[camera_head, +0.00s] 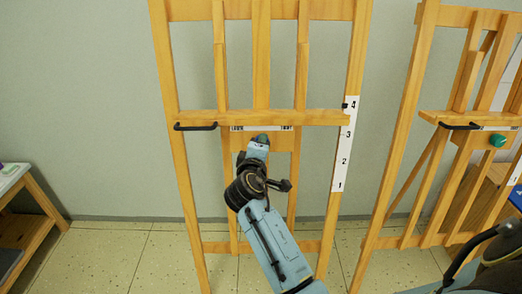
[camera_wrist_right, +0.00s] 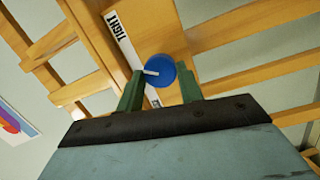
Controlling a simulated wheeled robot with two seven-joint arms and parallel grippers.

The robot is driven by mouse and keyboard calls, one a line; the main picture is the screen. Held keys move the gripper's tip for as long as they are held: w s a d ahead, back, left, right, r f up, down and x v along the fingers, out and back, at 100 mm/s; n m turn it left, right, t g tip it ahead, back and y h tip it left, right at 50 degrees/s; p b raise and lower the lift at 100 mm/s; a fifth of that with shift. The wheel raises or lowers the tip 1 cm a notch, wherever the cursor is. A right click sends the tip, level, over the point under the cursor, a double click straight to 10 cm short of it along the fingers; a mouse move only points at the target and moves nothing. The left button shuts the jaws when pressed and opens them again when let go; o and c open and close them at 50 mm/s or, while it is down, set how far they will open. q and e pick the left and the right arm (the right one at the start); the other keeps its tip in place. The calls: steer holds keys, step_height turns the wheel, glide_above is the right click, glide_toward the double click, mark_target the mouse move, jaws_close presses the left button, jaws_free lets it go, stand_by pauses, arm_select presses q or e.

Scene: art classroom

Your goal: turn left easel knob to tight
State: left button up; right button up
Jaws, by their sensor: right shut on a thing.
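The left easel (camera_head: 262,75) is wooden and stands in the middle of the head view. A white label strip (camera_head: 237,128) sits under its crossbar. In the right wrist view the strip (camera_wrist_right: 125,45) reads TIGHT at its upper end. The round blue knob (camera_wrist_right: 163,71) has a white pointer mark aimed left, toward the strip's middle and not at the word TIGHT. My right gripper (camera_head: 262,138) is at the knob, with its green fingers (camera_wrist_right: 160,86) on either side, shut on it. In the head view my gripper hides the knob. My left gripper is not in view.
A second easel (camera_head: 414,100) with a green knob (camera_head: 497,140) stands at right. A black handle (camera_head: 195,127) sits on the left easel's crossbar. A numbered white scale (camera_head: 345,148) runs down its right leg. A low wooden table (camera_head: 48,197) stands at far left.

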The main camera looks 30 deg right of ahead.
steer(key=m, duration=0.5)
steer(key=shift+r+y, duration=0.25)
steer(key=shift+y, duration=0.15)
steer(key=shift+m+g, duration=0.3)
steer(key=shift+w, duration=0.1)
steer(key=o, duration=1)
steer(key=v, duration=0.7)
steer(key=shift+s+a, duration=0.2)
steer(key=shift+s, duration=0.05)
